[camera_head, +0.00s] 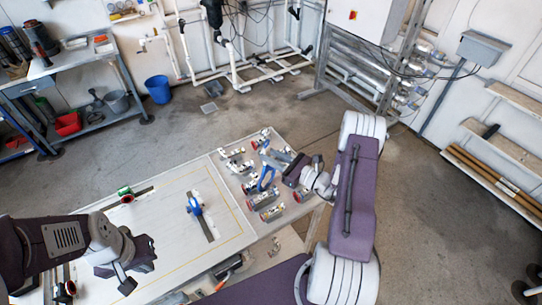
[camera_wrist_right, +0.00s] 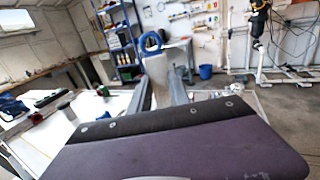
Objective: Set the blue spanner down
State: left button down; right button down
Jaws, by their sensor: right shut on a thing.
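The blue spanner (camera_head: 266,179) is in my right gripper (camera_head: 284,172), above the right part of the table among the metal fittings. In the right wrist view its blue ring end (camera_wrist_right: 151,43) stands up beyond the grey fingers. The fingers hide part of the spanner, and I cannot tell whether its lower part touches anything. My left gripper (camera_head: 134,272) is over the front left of the table, with its dark fingers apart and nothing seen between them.
Several metal fittings (camera_head: 268,198) crowd the right part of the table (camera_head: 226,258). A green-and-red part (camera_head: 126,194) lies further left. A blue bucket (camera_head: 158,89) stands on the floor.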

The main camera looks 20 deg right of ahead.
jog(key=c, duration=1.5)
grip_release()
jog(key=shift+f, duration=0.1)
jog(key=o, duration=0.3)
jog(key=shift+w, duration=0.1)
jog(key=shift+r+p, duration=0.4)
jog(key=shift+r, duration=0.05)
jog(key=b+v, duration=0.2)
jog(key=v, duration=1)
jog(key=shift+f+b, duration=0.25)
jog(key=shift+b, duration=0.05)
